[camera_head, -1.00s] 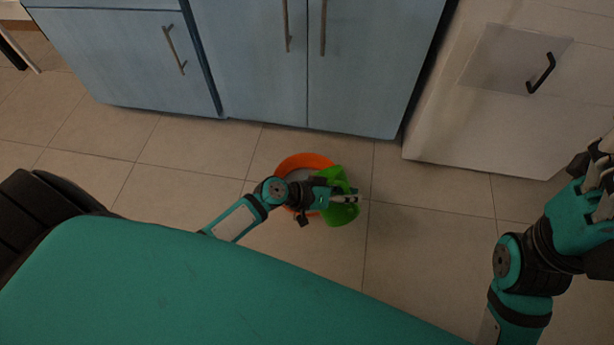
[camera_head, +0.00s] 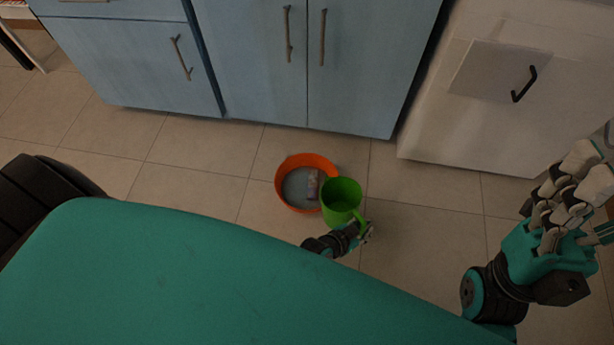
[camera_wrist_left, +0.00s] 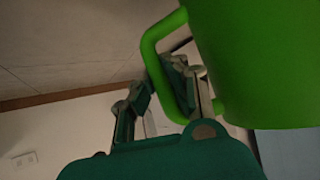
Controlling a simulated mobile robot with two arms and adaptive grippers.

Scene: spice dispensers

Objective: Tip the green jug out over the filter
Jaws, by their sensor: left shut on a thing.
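The green jug (camera_head: 341,203) is beside the right edge of the orange bowl (camera_head: 279,184) and overlaps its rim in the head view. Its open top faces up toward the head camera and the inside looks plain dark green. My left gripper (camera_head: 366,232) is shut on the jug's handle, at the jug's lower right. The wrist view shows the jug (camera_wrist_left: 255,60) large, with my left fingers (camera_wrist_left: 185,88) at its handle. The orange round bowl may be the filter; I cannot tell. My right gripper (camera_head: 585,200) is at the right, fingers apart and empty.
A small pale and reddish object (camera_head: 312,184) lies in the bowl's grey inside. Blue cabinets (camera_head: 265,75) stand behind, and a white cabinet (camera_head: 480,110) with a black handle stands at the right. Tiled floor around the bowl is clear.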

